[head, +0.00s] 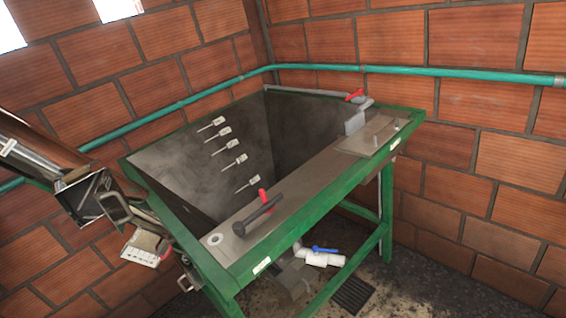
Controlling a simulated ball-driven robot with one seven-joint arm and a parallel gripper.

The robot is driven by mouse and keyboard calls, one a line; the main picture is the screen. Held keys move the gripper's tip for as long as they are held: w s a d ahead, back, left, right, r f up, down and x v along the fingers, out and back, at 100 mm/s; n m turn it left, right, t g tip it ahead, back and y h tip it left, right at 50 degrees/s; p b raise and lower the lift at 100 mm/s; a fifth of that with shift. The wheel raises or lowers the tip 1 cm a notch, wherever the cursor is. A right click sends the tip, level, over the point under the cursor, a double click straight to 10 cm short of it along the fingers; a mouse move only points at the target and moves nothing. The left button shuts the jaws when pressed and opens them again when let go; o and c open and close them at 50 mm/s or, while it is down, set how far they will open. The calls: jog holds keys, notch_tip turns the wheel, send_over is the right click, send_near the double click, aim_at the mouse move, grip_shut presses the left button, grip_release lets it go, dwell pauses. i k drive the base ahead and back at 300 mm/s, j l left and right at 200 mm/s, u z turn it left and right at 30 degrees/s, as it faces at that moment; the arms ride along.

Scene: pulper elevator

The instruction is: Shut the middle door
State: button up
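A large hopper-like tank with a green frame (300,252) and grey inner walls (172,152) stands in the middle of the head view. A flat metal plate (370,135) with a small knob lies on the right end of its front ledge (290,195). A black handle (258,215) and a red handle (264,200) stand up near the ledge's left end. No part is clearly recognisable as the middle door, and I cannot tell its state. My gripper is not visible in this view.
A dark metal chute (40,150) reaches in from the left, next to the tank. A teal pipe (460,72) runs along the brick walls (485,130). White piping with a blue valve handle (325,249) sits below. A dark floor grate (353,293) and open floor lie at lower right.

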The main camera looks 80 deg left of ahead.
aim_at(108, 196)
jog(key=i+j+u, duration=0.25)
jog(key=i+j, duration=0.15)
jog(key=i+j+u, duration=0.2)
jog(key=i, duration=0.4)
jog(key=j+u, duration=0.1)
jog(key=u, duration=3.25)
jog(key=i+l, duration=0.1)
jog(key=l, duration=0.1)
